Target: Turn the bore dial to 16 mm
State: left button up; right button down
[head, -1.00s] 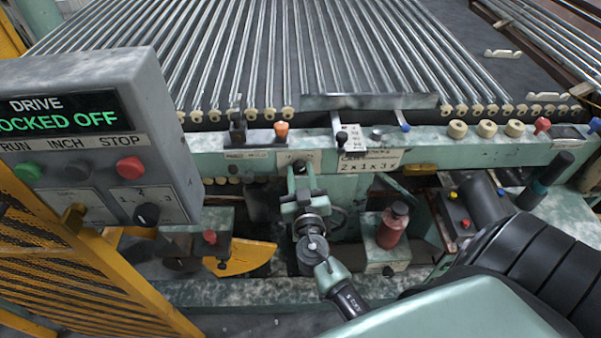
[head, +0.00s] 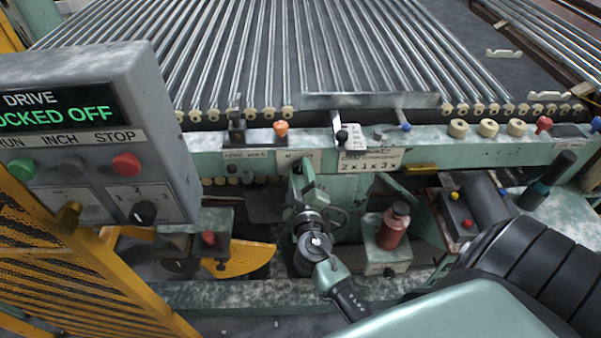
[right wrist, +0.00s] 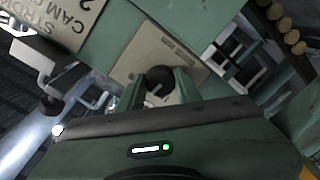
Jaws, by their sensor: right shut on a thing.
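The bore dial seems to be the dark round knob (right wrist: 158,76) in the right wrist view, on a pale label plate (right wrist: 165,48). Its marks and pointer setting cannot be read. My right gripper (right wrist: 158,88) is shut on the knob, one finger on each side. The gripper is rolled to one side there. My left gripper is not in view.
A grey control box (head: 150,80) reading "LOCKED OFF" stands at the left above a yellow mesh guard (head: 60,265). A red bottle (head: 394,225) stands right of my right wrist.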

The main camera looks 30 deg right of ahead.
jog(key=n, duration=0.5)
jog(key=shift+g+p, duration=0.35)
jog(key=shift+g, duration=0.05)
jog(key=shift+a+n+h+p, duration=0.1)
jog(key=shift+n+h+p, duration=0.3)
jog(key=shift+n, duration=1.9)
jog(key=shift+f, duration=0.1)
jog(key=c, duration=1)
grip_release()
jog(key=shift+s, duration=0.1)
